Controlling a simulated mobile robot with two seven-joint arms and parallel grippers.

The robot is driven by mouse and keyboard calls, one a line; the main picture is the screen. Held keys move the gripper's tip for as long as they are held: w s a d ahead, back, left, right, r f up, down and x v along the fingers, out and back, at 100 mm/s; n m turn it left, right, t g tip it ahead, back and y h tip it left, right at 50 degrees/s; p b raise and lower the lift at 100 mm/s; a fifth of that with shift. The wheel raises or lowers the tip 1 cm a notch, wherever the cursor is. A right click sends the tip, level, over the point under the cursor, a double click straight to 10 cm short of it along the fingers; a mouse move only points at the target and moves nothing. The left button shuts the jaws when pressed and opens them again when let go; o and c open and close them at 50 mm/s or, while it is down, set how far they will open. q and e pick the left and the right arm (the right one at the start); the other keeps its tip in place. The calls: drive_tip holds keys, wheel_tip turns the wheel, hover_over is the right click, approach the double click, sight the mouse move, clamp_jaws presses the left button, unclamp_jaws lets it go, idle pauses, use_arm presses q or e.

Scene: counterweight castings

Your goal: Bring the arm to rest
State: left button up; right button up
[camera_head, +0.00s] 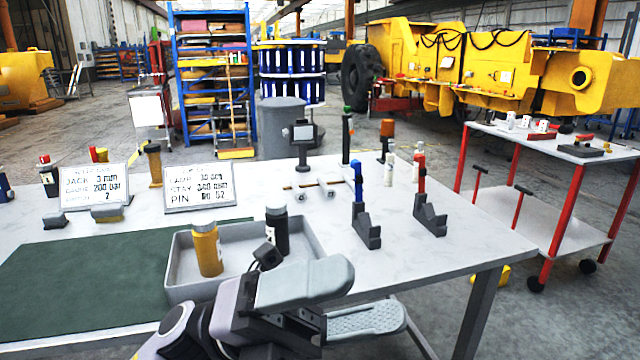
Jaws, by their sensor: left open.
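My left gripper (372,296) is at the bottom middle of the head view, in front of the grey tray (180,290) and over the near edge of the white table (460,250). Its two grey pads are spread apart with nothing between them. My right gripper is not in view.
A green mat (80,290) lies at the left. Two sign cards (95,187) (199,187) stand behind it. Two dark V-blocks (366,230) (429,217) and upright tools stand at the right.

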use_arm(q)
drive_tip(key=w+a+f+n+t+y+p, duration=0.1)
drive_tip(key=w+a+f+n+t+y, duration=0.25)
drive_tip(key=n+t, duration=0.75)
drive_tip(key=w+a+f+n+t+h, duration=0.1)
drive_tip(key=w+a+f+n+t, duration=0.4)
drive_tip(key=n+t, duration=0.65)
drive_tip(key=w+a+f+n+t+y+p, duration=0.1)
drive_tip(key=a+f+n+t+y, duration=0.1)
drive_tip(key=f+n+y, duration=0.4)
drive_tip(key=w+a+f+n+t+y, duration=0.1)
drive_tip(key=w+a+f+n+y, duration=0.1)
drive_tip(key=f+n+y, duration=0.35)
drive_tip(key=s+a+f+n+g+y, duration=0.3)
drive_tip(key=s+f, duration=0.4)
drive_tip(key=f, duration=0.4)
drive_tip(key=s+a+f+n+g+y+p, duration=0.1)
drive_tip(key=s+a+f+n+g+y, duration=0.3)
drive_tip(key=s+a+f, duration=0.3)
wheel_tip(320, 180, down, 4)
drive_tip(key=shift+s+f+n+g, duration=0.25)
drive_tip(key=shift+s+n+g, duration=0.3)
drive_tip(key=shift+n, duration=0.15)
